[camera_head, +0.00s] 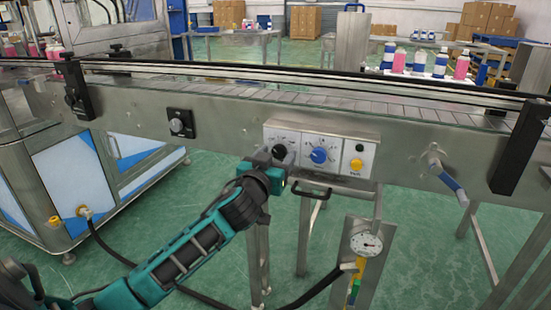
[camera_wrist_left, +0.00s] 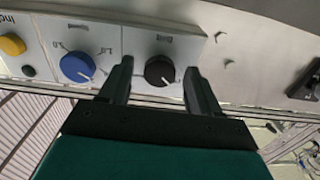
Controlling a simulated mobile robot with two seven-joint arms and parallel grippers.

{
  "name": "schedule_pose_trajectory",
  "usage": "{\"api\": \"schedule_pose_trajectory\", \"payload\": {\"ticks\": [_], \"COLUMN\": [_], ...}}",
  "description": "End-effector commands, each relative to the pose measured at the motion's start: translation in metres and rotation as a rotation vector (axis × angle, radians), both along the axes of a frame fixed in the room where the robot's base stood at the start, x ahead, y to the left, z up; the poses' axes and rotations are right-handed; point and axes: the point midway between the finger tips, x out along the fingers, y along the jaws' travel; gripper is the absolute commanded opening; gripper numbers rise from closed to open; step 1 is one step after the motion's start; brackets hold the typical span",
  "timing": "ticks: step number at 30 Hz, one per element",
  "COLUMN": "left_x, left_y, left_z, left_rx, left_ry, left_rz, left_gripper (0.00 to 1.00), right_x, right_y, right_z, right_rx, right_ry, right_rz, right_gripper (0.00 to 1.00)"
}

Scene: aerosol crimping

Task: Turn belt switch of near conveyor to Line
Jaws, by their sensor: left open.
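The near conveyor (camera_head: 225,125) runs across the head view, with a control panel (camera_head: 345,133) on its front side. The panel carries a black knob (camera_head: 279,150), a blue knob (camera_head: 319,155) and a yellow button. In the left wrist view the black knob (camera_wrist_left: 159,70) lies between the two fingers of my left gripper (camera_wrist_left: 158,82), with a gap on each side. The left gripper (camera_head: 277,160) is open in front of the black knob and partly hides it in the head view. The blue knob (camera_wrist_left: 77,67) is outside the fingers. The label writing is too small to read. My right gripper is not visible.
A separate black knob (camera_head: 180,123) is mounted left of the panel. A handle (camera_head: 312,190) sticks out below the panel, above a round gauge (camera_head: 366,243). A blue-gripped lever (camera_head: 447,178) stands out to the right. Bottles (camera_head: 440,65) stand behind the conveyor.

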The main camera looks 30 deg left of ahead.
Motion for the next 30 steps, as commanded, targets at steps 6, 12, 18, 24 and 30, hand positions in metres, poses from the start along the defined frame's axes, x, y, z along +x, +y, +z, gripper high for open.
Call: {"api": "schedule_pose_trajectory", "payload": {"ticks": [6,12,18,24,30], "left_x": [-0.0001,-0.0003,-0.0003,-0.0004,-0.0004], "left_y": [0.0000,-0.0001,-0.0001,-0.0001,-0.0001], "left_z": [0.0001,0.0001,0.0001,0.0001,0.0009], "left_rx": [0.000,0.000,0.000,0.000,0.022], "left_ry": [0.000,0.000,0.000,0.000,0.005], "left_rz": [0.000,0.000,0.000,0.000,0.000], "left_gripper": [0.59,0.40,0.21,0.07,0.07], "right_x": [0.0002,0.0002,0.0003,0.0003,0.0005], "right_y": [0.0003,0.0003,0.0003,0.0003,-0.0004], "right_z": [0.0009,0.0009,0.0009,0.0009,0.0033], "right_rx": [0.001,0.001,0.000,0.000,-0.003], "right_ry": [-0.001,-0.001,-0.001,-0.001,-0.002], "right_rz": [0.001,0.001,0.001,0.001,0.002], "right_gripper": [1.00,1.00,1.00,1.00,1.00]}}
